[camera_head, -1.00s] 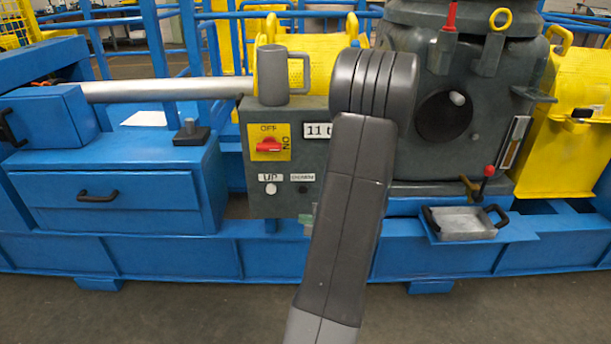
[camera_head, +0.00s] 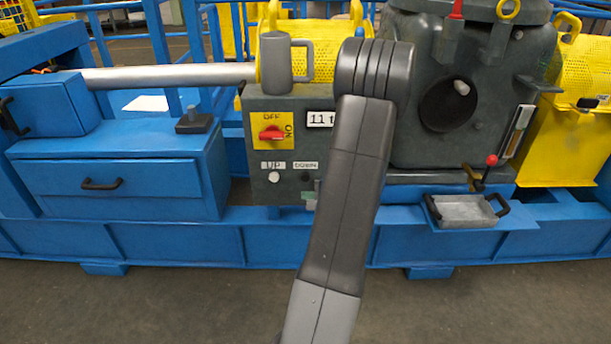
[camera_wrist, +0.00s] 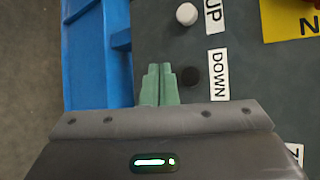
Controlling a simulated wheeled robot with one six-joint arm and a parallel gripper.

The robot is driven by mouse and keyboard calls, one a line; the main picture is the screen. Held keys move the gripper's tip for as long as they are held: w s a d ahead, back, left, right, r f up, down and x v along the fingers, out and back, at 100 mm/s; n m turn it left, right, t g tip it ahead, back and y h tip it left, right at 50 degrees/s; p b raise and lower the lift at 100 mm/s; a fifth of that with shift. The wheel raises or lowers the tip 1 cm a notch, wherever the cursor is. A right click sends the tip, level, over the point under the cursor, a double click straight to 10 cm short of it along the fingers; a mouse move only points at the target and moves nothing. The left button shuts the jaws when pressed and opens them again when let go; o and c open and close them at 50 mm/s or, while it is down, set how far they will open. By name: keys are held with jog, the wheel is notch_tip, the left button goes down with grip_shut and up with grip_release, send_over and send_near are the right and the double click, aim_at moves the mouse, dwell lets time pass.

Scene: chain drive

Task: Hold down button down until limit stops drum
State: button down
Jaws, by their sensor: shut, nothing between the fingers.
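The black DOWN button (camera_wrist: 190,76) is on the grey control panel in the wrist view, beside its DOWN label (camera_wrist: 219,74). It shows small and dark in the head view (camera_head: 305,177). My gripper (camera_wrist: 160,70) has green fingers, shut together and empty. In the wrist picture the fingertips are just left of the DOWN button with a narrow gap; their distance from the panel is hard to tell. In the head view my arm hides most of the gripper. The white UP button (camera_wrist: 186,14) is above the DOWN button in the wrist view. I cannot identify the drum or limit.
A red switch (camera_head: 271,133) on a yellow OFF/ON plate is above the buttons. A grey mug (camera_head: 276,65) stands on top of the control box. A blue drawer unit (camera_head: 110,190) is left; a grey tray (camera_head: 465,212) is right. Floor in front is clear.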

aim_at(302, 181)
jog(key=shift+w, duration=2.4)
jog(key=shift+w, duration=0.1)
jog(key=shift+w, duration=0.3)
jog(key=shift+w, duration=0.5)
dwell(4.7)
